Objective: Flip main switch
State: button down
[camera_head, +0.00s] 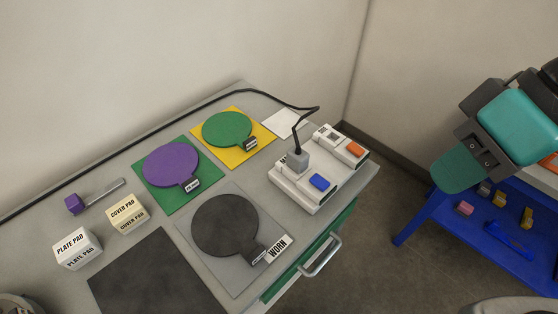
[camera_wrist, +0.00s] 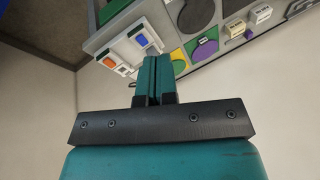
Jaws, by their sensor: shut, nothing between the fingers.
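A white power unit (camera_head: 320,168) stands at the right end of the cart top. It has a blue rocker switch (camera_head: 319,182) at its front and an orange rocker switch (camera_head: 355,149) at its right. A grey plug (camera_head: 297,160) with a black cable sits upright in it. I cannot tell which rocker is the main switch. My gripper (camera_head: 446,182) is shut and empty, off to the right of the cart and apart from the unit. In the wrist view my gripper (camera_wrist: 153,66) shows shut in front of the blue rocker (camera_wrist: 141,40) and the orange rocker (camera_wrist: 110,62).
A blue table (camera_head: 445,218) with small coloured parts stands below my arm.

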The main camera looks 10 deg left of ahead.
jog(key=shift+w+a, duration=0.15)
jog(key=shift+w, duration=0.1)
jog(key=n+h+p, duration=0.2)
jog(key=n+h, duration=0.2)
jog(key=n, duration=1.8)
send_over(315, 177)
notch_tip(315, 177, down, 10)
jog(key=shift+f, duration=0.1)
notch_tip(315, 177, down, 14)
jog(key=p, duration=0.5)
